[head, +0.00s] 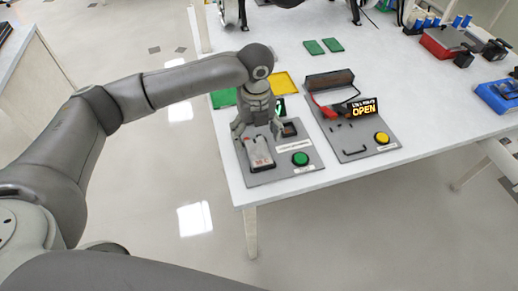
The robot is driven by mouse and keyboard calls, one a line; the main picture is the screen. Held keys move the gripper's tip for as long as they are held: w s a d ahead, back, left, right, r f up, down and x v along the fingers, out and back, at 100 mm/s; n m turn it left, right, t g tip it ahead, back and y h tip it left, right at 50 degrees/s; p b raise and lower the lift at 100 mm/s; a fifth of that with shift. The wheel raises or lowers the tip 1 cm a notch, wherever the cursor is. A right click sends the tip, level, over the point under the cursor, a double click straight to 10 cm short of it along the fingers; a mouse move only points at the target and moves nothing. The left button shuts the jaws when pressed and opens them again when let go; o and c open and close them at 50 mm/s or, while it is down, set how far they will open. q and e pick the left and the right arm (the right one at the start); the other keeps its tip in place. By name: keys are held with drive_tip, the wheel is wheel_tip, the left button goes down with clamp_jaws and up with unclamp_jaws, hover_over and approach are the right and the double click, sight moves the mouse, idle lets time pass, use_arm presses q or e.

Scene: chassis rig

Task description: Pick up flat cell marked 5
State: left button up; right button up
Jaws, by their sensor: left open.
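A flat cell (258,153), pale grey with small reddish marks, lies on a grey panel (285,176) at the table's near left corner. I cannot read its number at this size. My left gripper (256,130) points down at the far end of this cell, with its fingers spread. I cannot tell whether the fingers touch the cell. My right gripper is not in view.
The panel carries a green button (300,159). To its right, another panel has a yellow button (382,138) and an "OPEN" display (363,108). Green pads (323,46), a yellow tray (285,83), a red box (446,42) and a blue box (497,97) are on the white table (440,110).

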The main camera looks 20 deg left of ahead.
sight(259, 151)
use_arm(q)
drive_tip(key=shift+f, duration=0.7)
drive_tip(key=f, duration=0.1)
drive_tip(key=f+p, duration=0.1)
drive_tip(key=f, duration=0.2)
drive_tip(key=shift+d+f+p, duration=0.25)
drive_tip(key=shift+p, duration=0.05)
drive_tip(key=shift+f, duration=0.2)
drive_tip(key=shift+w, duration=0.1)
drive_tip(key=shift+c, duration=0.6)
drive_tip(key=c, duration=1.2)
drive_tip(key=shift+c, duration=1.1)
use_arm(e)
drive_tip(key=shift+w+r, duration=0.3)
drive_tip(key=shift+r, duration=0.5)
